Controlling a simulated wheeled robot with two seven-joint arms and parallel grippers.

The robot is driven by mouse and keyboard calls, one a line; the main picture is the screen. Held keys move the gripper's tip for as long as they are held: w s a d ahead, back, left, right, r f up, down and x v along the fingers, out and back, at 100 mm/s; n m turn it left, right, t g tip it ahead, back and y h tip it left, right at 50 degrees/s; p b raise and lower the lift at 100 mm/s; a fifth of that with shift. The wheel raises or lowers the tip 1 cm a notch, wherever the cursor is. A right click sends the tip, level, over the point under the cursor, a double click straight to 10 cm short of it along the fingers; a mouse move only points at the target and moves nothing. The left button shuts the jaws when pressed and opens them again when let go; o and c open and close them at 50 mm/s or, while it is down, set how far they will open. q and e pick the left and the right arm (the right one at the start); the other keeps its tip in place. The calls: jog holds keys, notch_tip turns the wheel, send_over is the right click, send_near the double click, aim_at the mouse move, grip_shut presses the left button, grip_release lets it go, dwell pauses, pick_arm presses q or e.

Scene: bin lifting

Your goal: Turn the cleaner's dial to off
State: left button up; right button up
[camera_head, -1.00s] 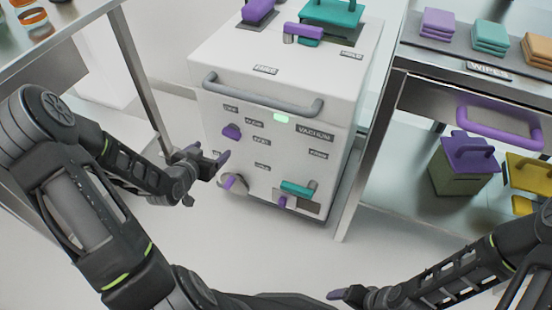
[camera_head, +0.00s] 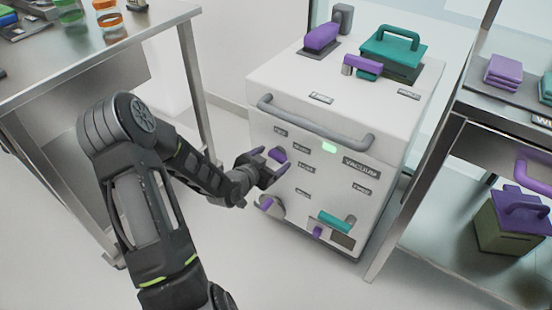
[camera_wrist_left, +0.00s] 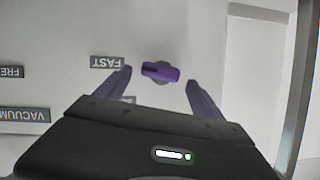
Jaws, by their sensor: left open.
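The white cleaner (camera_head: 325,110) stands ahead, its labelled front panel facing me. Its purple dial (camera_head: 277,154) is at the panel's upper left, partly behind my left gripper (camera_head: 271,160). The left wrist view shows the dial (camera_wrist_left: 160,72) as a purple bar lying nearly level, with a dark mark toward the upside-down FAST label (camera_wrist_left: 107,62). My left gripper (camera_wrist_left: 158,80) is open, one purple finger to each side of the dial. The fingers look apart from it; the remaining depth cannot be told. The right gripper is out of view.
A grey handle bar (camera_head: 315,125) juts out above the dial. A purple-handled round part (camera_head: 267,204) and a teal lever (camera_head: 337,222) sit lower on the panel. A green light (camera_head: 329,147) is lit. Steel tables stand left (camera_head: 110,55) and right (camera_head: 490,125).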

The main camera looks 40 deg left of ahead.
aim_at(278, 156)
pick_arm(q)
jog(key=shift+x, duration=1.35)
jog(key=c, duration=1.4)
